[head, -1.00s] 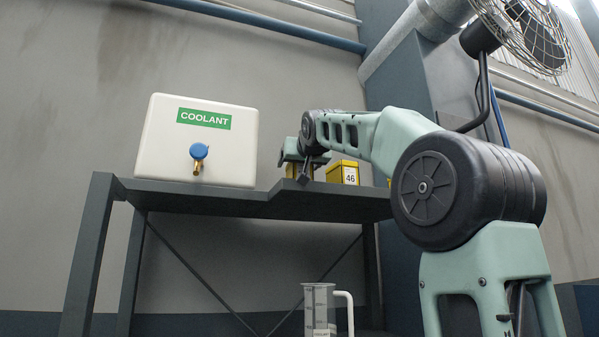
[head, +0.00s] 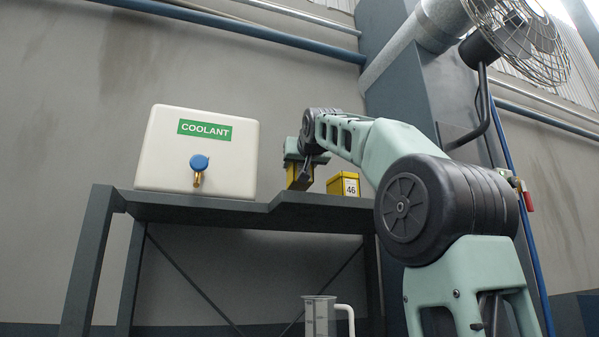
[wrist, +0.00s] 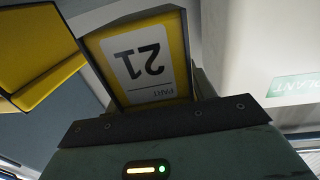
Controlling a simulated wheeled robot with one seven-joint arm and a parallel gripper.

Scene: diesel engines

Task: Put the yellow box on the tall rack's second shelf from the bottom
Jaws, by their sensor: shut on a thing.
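A yellow box (head: 296,178) is in my gripper (head: 304,168), over the top of a dark metal stand. In the wrist view the box (wrist: 177,28) is right before my gripper and bears a white label reading PART 21, seen upside down. My gripper is shut on this box; its fingertips are mostly hidden. In the head view the box appears just above the stand's top, but its underside is hard to judge. The tall rack is not recognisable in either view.
A second yellow box (head: 344,185), labelled 46, stands close by on the stand (head: 215,209); a yellow box (wrist: 40,55) shows in the wrist view too. A white COOLANT tank (head: 160,160) with a blue-capped tap is on the left. A clear jug (head: 319,317) is below.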

